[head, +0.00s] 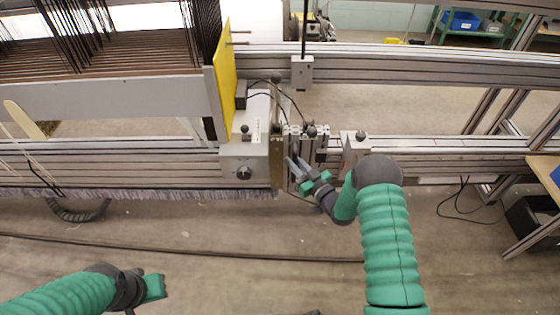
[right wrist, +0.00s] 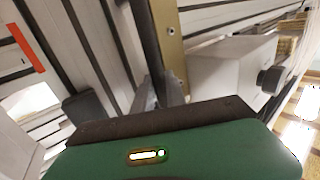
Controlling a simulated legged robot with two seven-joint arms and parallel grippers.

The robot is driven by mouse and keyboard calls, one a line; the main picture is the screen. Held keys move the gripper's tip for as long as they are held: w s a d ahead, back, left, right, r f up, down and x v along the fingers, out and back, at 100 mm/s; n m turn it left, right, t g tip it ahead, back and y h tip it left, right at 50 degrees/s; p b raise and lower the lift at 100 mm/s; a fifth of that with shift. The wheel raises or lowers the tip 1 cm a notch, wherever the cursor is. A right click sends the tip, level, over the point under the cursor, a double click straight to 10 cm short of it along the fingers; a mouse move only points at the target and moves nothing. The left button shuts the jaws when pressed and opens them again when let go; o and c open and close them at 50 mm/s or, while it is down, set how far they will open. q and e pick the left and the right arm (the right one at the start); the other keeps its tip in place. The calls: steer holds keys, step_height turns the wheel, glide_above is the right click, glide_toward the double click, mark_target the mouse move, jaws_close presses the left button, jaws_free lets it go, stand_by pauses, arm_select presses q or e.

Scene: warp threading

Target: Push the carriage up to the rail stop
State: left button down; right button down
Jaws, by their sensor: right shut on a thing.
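The carriage (head: 309,130), a small metal block with dark posts and a black knob, sits on the aluminium rail (head: 440,146). Just left of it stand a brass-coloured plate (head: 277,150) and a white box with a black knob. A pale block with a black knob (head: 354,146), apparently the rail stop, is to its right across a short gap. My right gripper (head: 297,170) is shut at the carriage's front on what looks like its dark upright bar (right wrist: 148,40); the exact contact is hidden. My left gripper (head: 152,287) is low at left, its fingers unclear.
A yellow panel (head: 226,80) and dark warp threads (head: 85,35) stand behind at left. The upper beam (head: 420,68) runs above the rail. A table (head: 545,175) is at far right. The floor in front is clear except for cables.

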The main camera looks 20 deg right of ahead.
mark_target(305, 153)
steer(key=d, duration=0.2)
steer(key=s+d, duration=0.1)
steer(key=d, duration=0.2)
steer(key=shift+s+d+r, duration=0.15)
steer(key=shift+s+r, duration=0.05)
steer(key=shift+s+d+f, duration=0.1)
steer(key=shift+s+d, duration=0.25)
steer(key=shift+d, duration=0.4)
steer(key=shift+a, duration=0.2)
steer(key=c, duration=1.7)
jaws_free()
steer(key=shift+o, duration=0.3)
steer(key=shift+p, duration=0.3)
